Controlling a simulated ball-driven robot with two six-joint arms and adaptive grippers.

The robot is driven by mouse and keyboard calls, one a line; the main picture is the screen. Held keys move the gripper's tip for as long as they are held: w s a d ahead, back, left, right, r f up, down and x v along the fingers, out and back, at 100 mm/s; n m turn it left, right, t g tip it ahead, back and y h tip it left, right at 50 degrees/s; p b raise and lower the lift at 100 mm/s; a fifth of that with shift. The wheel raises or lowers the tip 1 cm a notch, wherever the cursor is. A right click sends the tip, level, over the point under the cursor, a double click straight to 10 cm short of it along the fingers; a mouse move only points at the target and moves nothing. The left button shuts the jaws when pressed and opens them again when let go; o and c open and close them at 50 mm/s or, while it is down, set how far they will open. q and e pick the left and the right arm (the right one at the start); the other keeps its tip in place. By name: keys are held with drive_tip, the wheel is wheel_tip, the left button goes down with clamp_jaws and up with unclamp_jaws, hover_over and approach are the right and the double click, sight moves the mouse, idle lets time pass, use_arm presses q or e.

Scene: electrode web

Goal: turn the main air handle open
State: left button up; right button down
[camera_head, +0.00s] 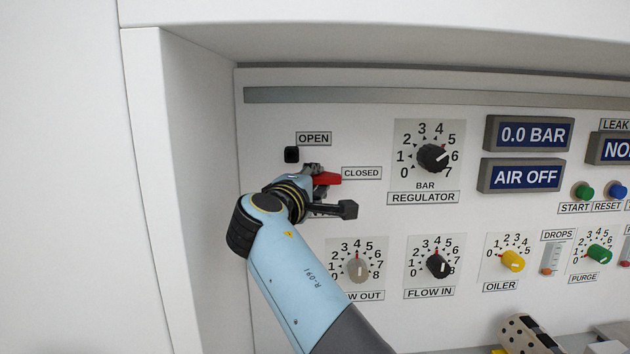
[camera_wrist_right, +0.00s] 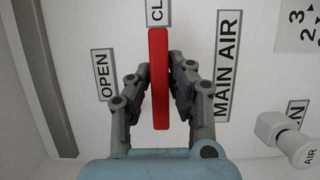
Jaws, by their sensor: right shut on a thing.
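The red main air handle (camera_head: 327,178) sits on the white panel and points right, toward the CLOSED label (camera_head: 362,173). The OPEN label (camera_head: 314,139) is above it. My right gripper (camera_head: 318,188) is at the handle and hides part of it in the head view. In the right wrist view, the red handle (camera_wrist_right: 159,80) stands between the two fingers of my right gripper (camera_wrist_right: 159,88), which is shut on it. The handle's end reaches toward the CLOSED label, partly cut off at the top. My left gripper is not in view.
The regulator knob (camera_head: 433,157) is to the right, beside displays reading 0.0 BAR (camera_head: 529,133) and AIR OFF (camera_head: 522,176). Several knobs line the lower panel. A white cabinet wall (camera_head: 205,150) stands close on the left.

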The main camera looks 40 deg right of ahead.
drive_tip(key=shift+f, duration=0.1)
drive_tip(key=shift+n, duration=0.4)
drive_tip(key=n+b, duration=0.1)
drive_tip(key=n, duration=0.1)
drive_tip(key=n+t+h+b, duration=0.1)
drive_tip(key=n, duration=0.1)
drive_tip(key=shift+f+t, duration=0.15)
drive_tip(key=shift+t, duration=0.15)
drive_tip(key=n+t+b, duration=0.1)
drive_tip(key=n, duration=0.2)
drive_tip(key=n+t, duration=0.1)
drive_tip(key=n, duration=0.2)
drive_tip(key=shift+n+t+b, duration=0.3)
drive_tip(key=shift+b, duration=0.1)
drive_tip(key=n+t+y, duration=0.1)
drive_tip(key=n+t, duration=0.1)
drive_tip(key=n, duration=0.2)
drive_tip(key=shift+n, duration=0.4)
drive_tip(key=shift+n+t+y+p, duration=0.2)
drive_tip(key=shift+n+t+y, duration=0.45)
drive_tip(key=shift+n, duration=0.85)
drive_tip(key=shift+n+t+y+p, duration=0.15)
drive_tip(key=shift+n+t+y, duration=0.45)
drive_tip(key=shift+n, duration=0.9)
drive_tip(key=shift+n+y, duration=0.25)
drive_tip(key=shift+n, duration=0.05)
